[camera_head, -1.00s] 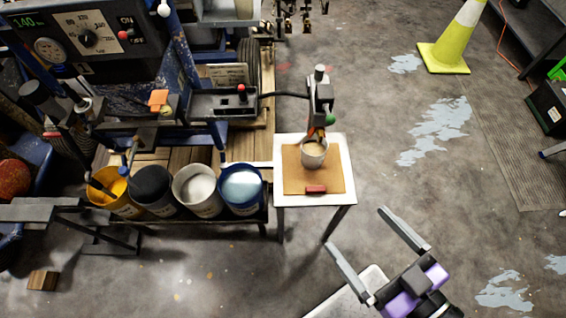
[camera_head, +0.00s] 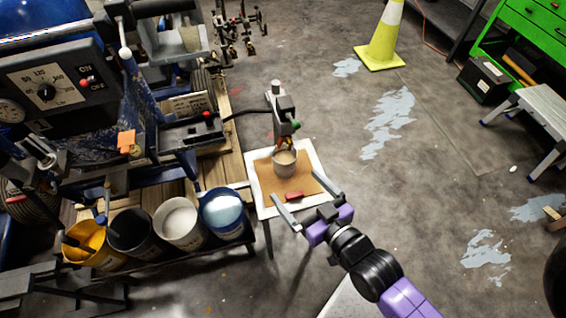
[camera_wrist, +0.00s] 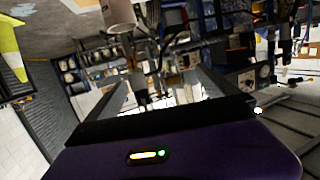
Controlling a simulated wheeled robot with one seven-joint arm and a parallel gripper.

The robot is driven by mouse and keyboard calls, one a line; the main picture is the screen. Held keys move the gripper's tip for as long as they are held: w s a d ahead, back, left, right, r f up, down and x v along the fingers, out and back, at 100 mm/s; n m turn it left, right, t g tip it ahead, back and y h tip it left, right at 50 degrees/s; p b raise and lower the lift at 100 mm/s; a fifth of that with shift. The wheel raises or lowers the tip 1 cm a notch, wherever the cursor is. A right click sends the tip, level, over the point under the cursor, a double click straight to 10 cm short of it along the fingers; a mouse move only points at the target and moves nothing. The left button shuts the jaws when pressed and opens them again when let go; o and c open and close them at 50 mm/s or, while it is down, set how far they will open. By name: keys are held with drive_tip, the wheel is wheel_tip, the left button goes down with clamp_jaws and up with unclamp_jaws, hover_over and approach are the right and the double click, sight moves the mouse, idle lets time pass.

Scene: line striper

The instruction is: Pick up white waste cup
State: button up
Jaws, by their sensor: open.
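The white waste cup (camera_head: 284,168) stands upright on a brown board (camera_head: 312,187) on a small white table, and its open top shows pale beige contents. It sits just below the nozzle of a grey upright device (camera_head: 279,108). My gripper (camera_head: 294,184) is open and empty at the table's front edge in the head view. Its two fingers point toward the cup, which lies beyond the tips and apart from them. In the wrist view my gripper's fingers (camera_wrist: 167,82) are spread.
A small red block (camera_head: 295,197) lies on the board between the fingers and the cup. Several paint buckets, including one with a blue top (camera_head: 222,211), stand left of the table. A yellow cone (camera_head: 380,45) stands behind.

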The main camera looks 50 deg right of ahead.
drive_tip(key=w+d+f+m+g+h, duration=0.1)
drive_tip(key=w+d+f+g, duration=0.1)
drive_tip(key=w+d+f, duration=0.55)
drive_tip(key=g+p, duration=0.1)
drive_tip(key=g, duration=0.1)
approach(279, 151)
drive_tip(key=shift+w+d+f+y, duration=0.1)
drive_tip(key=shift+w+d+y, duration=0.25)
drive_tip(key=shift+y, duration=0.05)
drive_tip(key=shift+w+d+f, duration=0.1)
drive_tip(key=shift+w+f, duration=0.1)
drive_tip(key=shift+f, duration=0.1)
drive_tip(key=shift+x, duration=3.6)
drive_tip(key=shift+d+r, duration=0.1)
drive_tip(key=c, duration=2)
drive_tip(key=shift+c, duration=0.5)
drive_tip(key=shift+r, duration=0.1)
